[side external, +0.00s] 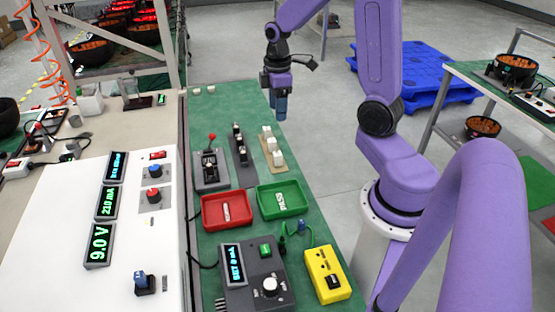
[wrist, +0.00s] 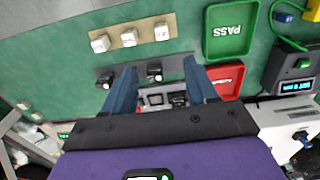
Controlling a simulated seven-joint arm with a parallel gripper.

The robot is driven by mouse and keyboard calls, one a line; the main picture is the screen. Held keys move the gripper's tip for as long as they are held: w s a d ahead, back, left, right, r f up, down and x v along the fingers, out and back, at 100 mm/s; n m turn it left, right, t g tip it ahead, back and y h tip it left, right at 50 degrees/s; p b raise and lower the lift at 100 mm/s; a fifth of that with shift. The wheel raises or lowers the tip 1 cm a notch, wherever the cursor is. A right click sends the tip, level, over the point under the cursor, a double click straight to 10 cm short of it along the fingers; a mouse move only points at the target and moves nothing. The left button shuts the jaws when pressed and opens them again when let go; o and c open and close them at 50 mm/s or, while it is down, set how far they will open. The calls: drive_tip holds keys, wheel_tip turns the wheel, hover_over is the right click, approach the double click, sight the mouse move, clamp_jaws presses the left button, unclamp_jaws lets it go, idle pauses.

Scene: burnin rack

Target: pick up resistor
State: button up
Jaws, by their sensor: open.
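I cannot tell for sure which part is the resistor. Three white blocks (side external: 272,145) stand in a row on a beige strip; they also show in the wrist view (wrist: 129,37). Beside them, a dark strip (side external: 241,150) carries small black-and-silver parts, which show in the wrist view (wrist: 154,74) too. My gripper (side external: 279,112) is in the air above the far part of the green bench mat, apart from these parts. In the wrist view its blue fingers (wrist: 160,66) are spread, with nothing held between them.
A grey fixture with a red-knobbed lever (side external: 211,168) stands left of the strips. A red tray (side external: 205,222) and green PASS tray (side external: 262,210) sit nearer. A dark meter box (side external: 258,292) and yellow box (side external: 330,276) stand in front. The far mat (side external: 215,112) is mostly clear.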

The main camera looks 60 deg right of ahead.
sight(277, 153)
drive_tip(key=f, duration=1.7)
drive_tip(key=shift+a, duration=0.2)
drive_tip(key=c, duration=1)
